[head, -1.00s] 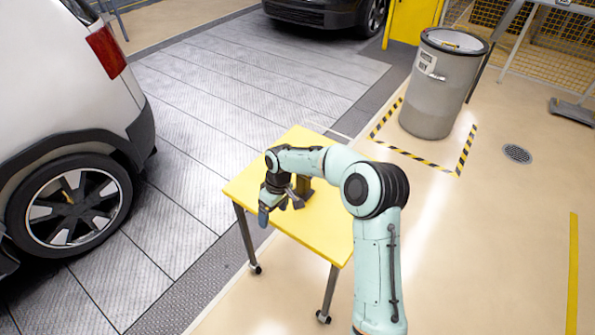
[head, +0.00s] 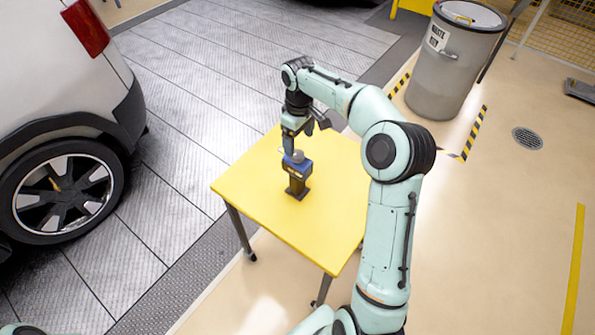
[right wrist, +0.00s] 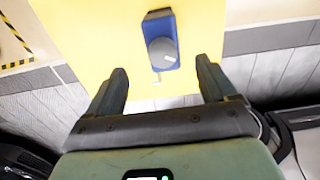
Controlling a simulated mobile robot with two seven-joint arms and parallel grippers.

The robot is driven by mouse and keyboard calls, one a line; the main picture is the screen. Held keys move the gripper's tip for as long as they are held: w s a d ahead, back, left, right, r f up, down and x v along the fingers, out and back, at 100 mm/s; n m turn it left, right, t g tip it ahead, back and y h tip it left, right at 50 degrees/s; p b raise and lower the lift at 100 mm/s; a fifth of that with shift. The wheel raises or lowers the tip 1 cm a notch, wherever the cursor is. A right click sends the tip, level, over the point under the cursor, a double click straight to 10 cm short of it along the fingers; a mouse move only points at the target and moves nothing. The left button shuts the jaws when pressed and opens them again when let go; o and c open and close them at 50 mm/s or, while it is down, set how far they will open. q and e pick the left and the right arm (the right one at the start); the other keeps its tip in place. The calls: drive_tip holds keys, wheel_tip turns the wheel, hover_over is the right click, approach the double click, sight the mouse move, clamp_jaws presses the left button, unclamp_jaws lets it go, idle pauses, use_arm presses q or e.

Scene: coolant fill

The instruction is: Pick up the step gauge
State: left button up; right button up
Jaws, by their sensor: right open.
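A small device with a blue head, a round grey knob and a dark stepped stand (head: 297,183) stands upright on the yellow table (head: 250,195). It is the only object I see on the table, so it appears to be the step gauge. In the right wrist view its blue head and knob (right wrist: 162,48) lie just beyond the gap between the fingers. My right gripper (head: 296,142) is open and empty, above and just behind the device in the head view. It also shows in the right wrist view (right wrist: 163,76). My left gripper is not in view.
A white car (head: 60,75) stands at the left, clear of the table. A grey waste bin (head: 448,65) stands at the back right beside striped floor tape. The tabletop around the device is bare. A floor drain (head: 527,139) lies at the right.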

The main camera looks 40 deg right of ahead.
sight(297, 153)
wheel_tip(297, 153, down, 5)
drive_tip(key=shift+r, duration=0.2)
drive_tip(key=f, duration=0.5)
drive_tip(key=shift+w+a, duration=0.1)
drive_tip(key=shift+a, duration=0.1)
drive_tip(key=c, duration=1.5)
clamp_jaws()
drive_tip(key=shift+r, duration=0.15)
